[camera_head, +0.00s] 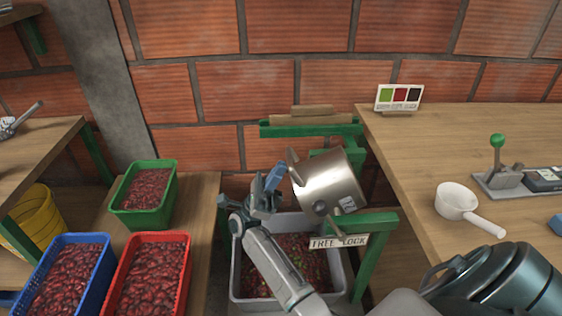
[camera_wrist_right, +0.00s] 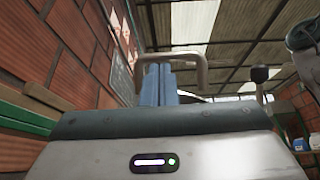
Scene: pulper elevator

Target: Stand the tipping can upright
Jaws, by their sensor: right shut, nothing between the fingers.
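The tipping can (camera_head: 328,184) is a silver metal can in a green frame, in the middle of the head view. It is tilted, with its upper end leaning left, above a grey bin of red cherries. My right gripper (camera_head: 274,177) is just left of the can, its blue fingers shut and empty. In the right wrist view the shut fingers (camera_wrist_right: 162,84) point up in front of a tan handle-like loop (camera_wrist_right: 202,62). I cannot tell whether they touch it. My left gripper is out of view.
The grey bin (camera_head: 239,270) stands under the can. A sign reading FREE and LOCK (camera_head: 338,241) is on the green frame (camera_head: 372,250). A wooden counter (camera_head: 430,150) on the right holds a white scoop (camera_head: 456,200) and a green-knobbed lever (camera_head: 497,142). Crates of cherries stand left.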

